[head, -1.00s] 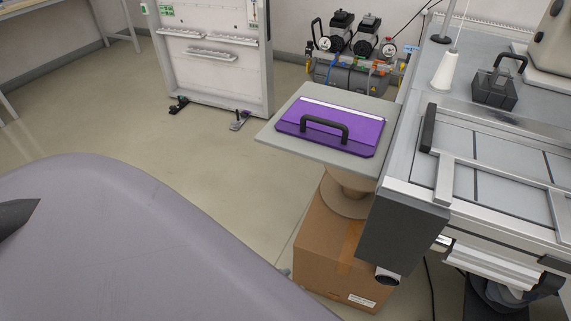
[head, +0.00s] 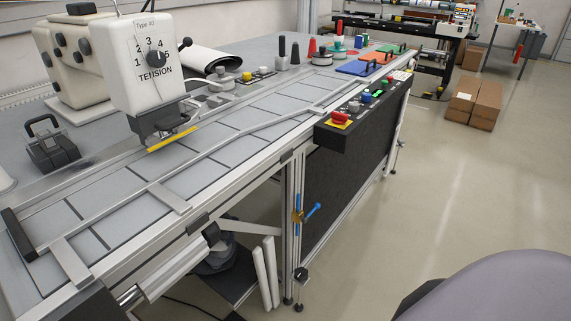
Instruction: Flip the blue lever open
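A blue lever (head: 313,210) sits on the front of the workbench, low on a metal upright leg. It slants up and to the right from a small brass-coloured fitting (head: 298,216). A short blue upright piece (head: 298,202) shows just above the fitting. The lever is small in the picture, and its exact setting is hard to tell. Neither of my grippers is in view.
The workbench (head: 250,105) carries a white machine head marked TENSION (head: 150,60). A black control box (head: 365,110) with a red knob (head: 340,118) overhangs the bench front. Cardboard boxes (head: 475,100) stand farther back.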

